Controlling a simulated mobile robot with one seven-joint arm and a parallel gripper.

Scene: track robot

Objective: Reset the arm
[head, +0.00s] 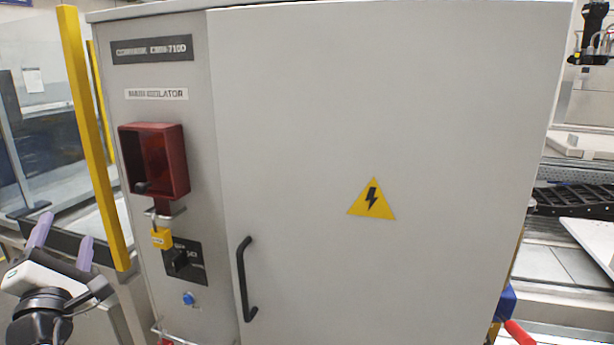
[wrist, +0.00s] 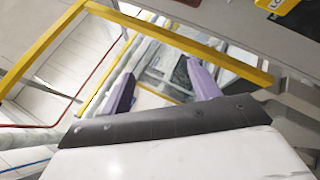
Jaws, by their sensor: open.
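My gripper (head: 62,243) is at the lower left of the head view, left of the grey cabinet (head: 300,120). Its two purple fingers point up and stand apart, with nothing between them. In the wrist view my gripper (wrist: 160,90) also shows open and empty, with the yellow frame bars and the ceiling behind it. Most of my arm is out of the picture.
The cabinet carries a red box (head: 181,163), a yellow padlock (head: 161,238), a black rotary switch (head: 182,262) and a black door handle (head: 243,280). A yellow post (head: 95,140) stands close behind my gripper. A conveyor (head: 575,200) is at the right.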

